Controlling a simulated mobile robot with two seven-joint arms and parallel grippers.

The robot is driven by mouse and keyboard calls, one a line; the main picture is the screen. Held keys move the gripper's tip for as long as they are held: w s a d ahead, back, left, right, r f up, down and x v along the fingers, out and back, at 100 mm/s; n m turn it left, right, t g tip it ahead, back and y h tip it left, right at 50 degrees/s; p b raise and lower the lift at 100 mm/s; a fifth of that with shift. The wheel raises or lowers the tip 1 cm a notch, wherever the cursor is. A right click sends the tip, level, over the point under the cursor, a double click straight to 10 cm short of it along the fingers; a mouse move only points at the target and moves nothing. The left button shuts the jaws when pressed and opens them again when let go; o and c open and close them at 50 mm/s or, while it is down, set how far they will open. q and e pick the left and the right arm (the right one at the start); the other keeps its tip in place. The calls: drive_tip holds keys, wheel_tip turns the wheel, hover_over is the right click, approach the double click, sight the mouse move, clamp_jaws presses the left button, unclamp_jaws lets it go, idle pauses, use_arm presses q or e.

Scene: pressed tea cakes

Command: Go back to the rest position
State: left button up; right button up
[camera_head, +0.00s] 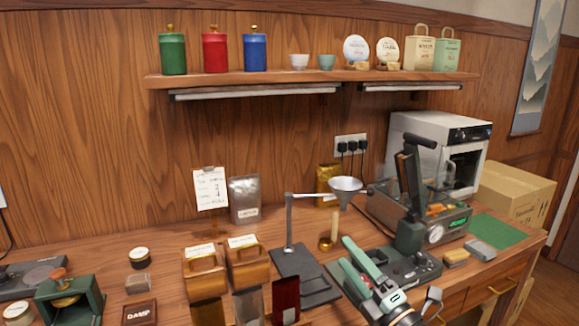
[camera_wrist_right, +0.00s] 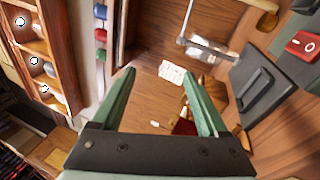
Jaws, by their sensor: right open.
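My right gripper (camera_head: 346,252) shows at the lower right of the head view, with teal fingers pointing up and left over the wooden bench (camera_head: 140,240). The fingers are apart and nothing is between them. In the right wrist view the open gripper (camera_wrist_right: 158,72) has a clear gap, with the bench and a white card (camera_wrist_right: 172,72) beyond it. The gripper hangs in front of a dark machine base beside the funnel stand (camera_head: 300,268). My left gripper is in neither view.
A metal funnel (camera_head: 346,184) and a lever press (camera_head: 408,205) stand close behind the right gripper. Two wooden boxes (camera_head: 204,270) sit left of the stand. A steel oven (camera_head: 440,145) is at the back right. A shelf (camera_head: 270,78) with canisters hangs above.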

drive_tip(key=s+d+f+m+g+h, duration=0.3)
drive_tip(key=s+d+f+m+h, duration=0.3)
drive_tip(key=f+m, duration=0.3)
drive_tip(key=s+d+f+m+g+h, duration=0.45)
drive_tip(key=s+f+m, duration=0.25)
drive_tip(key=f+m, duration=0.3)
drive_tip(key=s+a+f+m+g, duration=0.1)
drive_tip(key=s+f+m+g, duration=0.25)
drive_tip(key=s, duration=0.65)
drive_tip(key=s+f+m+g, duration=0.2)
drive_tip(key=s+f+g, duration=0.2)
drive_tip(key=s, duration=0.6)
drive_tip(key=w+a+f+t+y+p, duration=0.2)
drive_tip(key=w+a+f+t+p, duration=0.2)
drive_tip(key=f+t+p, duration=0.1)
drive_tip(key=shift+w+a+f+t+y, duration=0.2)
drive_tip(key=shift+w+f+t+y, duration=0.05)
drive_tip(key=shift+f+t+y, duration=0.1)
